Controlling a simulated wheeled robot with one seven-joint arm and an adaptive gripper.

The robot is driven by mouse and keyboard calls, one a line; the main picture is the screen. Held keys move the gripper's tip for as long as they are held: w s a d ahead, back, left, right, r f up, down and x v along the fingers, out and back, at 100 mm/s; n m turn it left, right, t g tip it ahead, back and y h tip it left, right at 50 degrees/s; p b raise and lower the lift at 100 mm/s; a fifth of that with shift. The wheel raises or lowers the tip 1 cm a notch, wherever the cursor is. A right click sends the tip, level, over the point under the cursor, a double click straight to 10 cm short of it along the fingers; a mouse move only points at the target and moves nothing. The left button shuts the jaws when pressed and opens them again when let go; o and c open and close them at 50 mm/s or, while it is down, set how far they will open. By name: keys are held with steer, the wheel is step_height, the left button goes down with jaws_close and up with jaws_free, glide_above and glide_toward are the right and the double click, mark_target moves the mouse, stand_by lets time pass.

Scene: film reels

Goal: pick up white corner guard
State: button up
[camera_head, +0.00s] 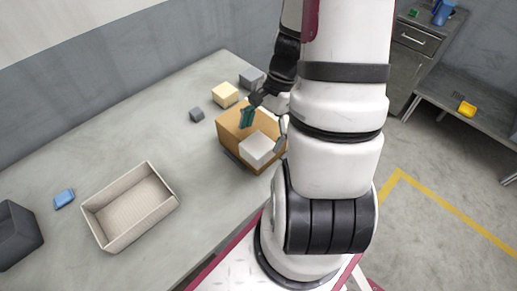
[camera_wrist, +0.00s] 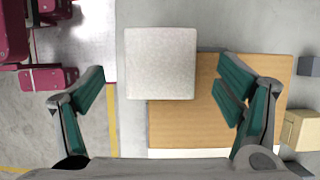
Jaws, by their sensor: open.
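The white corner guard (camera_head: 257,149) looks like a pale square block lying on the near edge of a brown box (camera_head: 234,138). In the wrist view the guard (camera_wrist: 160,62) shows its flat top, between and partly beyond the two green-padded fingers, and the box top (camera_wrist: 190,125) lies below and to its right. My gripper (camera_wrist: 162,82) is open and empty, one finger on each side of the guard in the picture, apparently above it. In the head view my gripper (camera_head: 265,128) is over the box, partly hidden by my arm.
A beige open bin (camera_head: 157,173), a blue block (camera_head: 64,198) and a dark grey container (camera_head: 17,236) are on the left of the table. A cream block (camera_head: 225,94) and grey blocks (camera_head: 197,114) sit behind the box. The table between bin and box is clear.

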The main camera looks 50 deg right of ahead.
steer(key=shift+x, duration=1.2)
steer(key=c, duration=1.2)
steer(key=shift+r, duration=0.2)
steer(key=shift+c, duration=0.2)
steer(key=shift+s+r+p, duration=0.1)
steer(key=shift+r+p, duration=0.65)
steer(key=shift+p, duration=0.05)
steer(key=shift+r, duration=0.2)
steer(key=shift+r, duration=0.1)
steer(key=shift+r+p, duration=0.5)
steer(key=shift+p, duration=0.1)
steer(key=shift+s+a, duration=0.2)
steer(key=shift+s, duration=0.15)
